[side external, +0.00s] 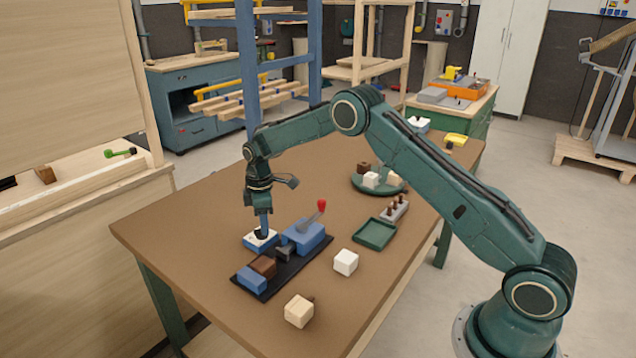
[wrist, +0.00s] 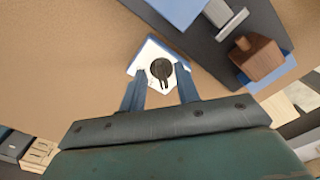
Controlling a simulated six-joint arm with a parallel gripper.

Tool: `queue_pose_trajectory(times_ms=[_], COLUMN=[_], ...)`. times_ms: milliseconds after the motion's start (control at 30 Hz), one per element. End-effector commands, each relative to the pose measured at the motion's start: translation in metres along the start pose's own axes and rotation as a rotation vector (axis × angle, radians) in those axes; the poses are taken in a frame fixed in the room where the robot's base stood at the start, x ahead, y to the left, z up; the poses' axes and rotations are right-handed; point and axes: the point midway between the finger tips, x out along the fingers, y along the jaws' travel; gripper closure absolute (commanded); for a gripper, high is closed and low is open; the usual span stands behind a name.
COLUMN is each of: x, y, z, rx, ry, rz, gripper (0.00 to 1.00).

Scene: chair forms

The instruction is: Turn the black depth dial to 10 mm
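The black depth dial (wrist: 161,69) sits on a white plate (wrist: 149,53) with a blue base. In the wrist view it lies between the two fingertips of my gripper (wrist: 161,74), with a gap on each side. My gripper is open and points down at the dial. The dial's raised grip runs roughly up and down in that view. No scale numbers can be read, so its setting is not clear. In the side external view my gripper (side external: 263,226) is right over the white plate (side external: 254,240) and hides most of the dial.
Beside the dial, a black base (side external: 289,281) carries a blue block with a red-knobbed lever (side external: 321,205) and a brown wooden block (side external: 263,266). A white cube (side external: 346,262), a pale wood block (side external: 299,311), a green tray (side external: 374,234) and a round plate (side external: 361,185) with blocks stand around.

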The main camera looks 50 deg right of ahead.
Motion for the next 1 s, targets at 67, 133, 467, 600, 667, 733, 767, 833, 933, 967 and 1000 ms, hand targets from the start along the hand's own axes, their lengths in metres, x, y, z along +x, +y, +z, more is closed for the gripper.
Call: queue_pose_trajectory(times_ms=[67, 133, 467, 600, 667, 733, 767, 833, 933, 967, 1000], x=[0.0057, 0.0085, 0.0108, 0.0107, 0.0106, 0.0106, 0.0105, 0.0105, 0.0104, 0.0104, 0.0103], y=[-0.0002, -0.0002, -0.0002, -0.0002, -0.0002, -0.0002, -0.0002, -0.0002, -0.0003, -0.0003, -0.0004], z=[0.0002, 0.0002, 0.0002, 0.0001, 0.0001, 0.0001, 0.0001, 0.0001, 0.0001, 0.0001, 0.0001], rx=[0.0, 0.0, 0.0, 0.0, 0.0, 0.0, 0.0, 0.001, 0.008, 0.012, 0.019], ry=[-0.001, -0.001, 0.0, 0.0, 0.0, 0.0, 0.0, 0.0, 0.0, 0.0, 0.0], rz=[-0.001, -0.001, 0.0, 0.0, 0.0, 0.0, 0.0, 0.0, 0.0, 0.0, 0.0], gripper=[0.68, 0.68, 0.68, 0.94, 1.0, 1.0, 1.0, 1.0, 1.0, 1.0, 1.0])
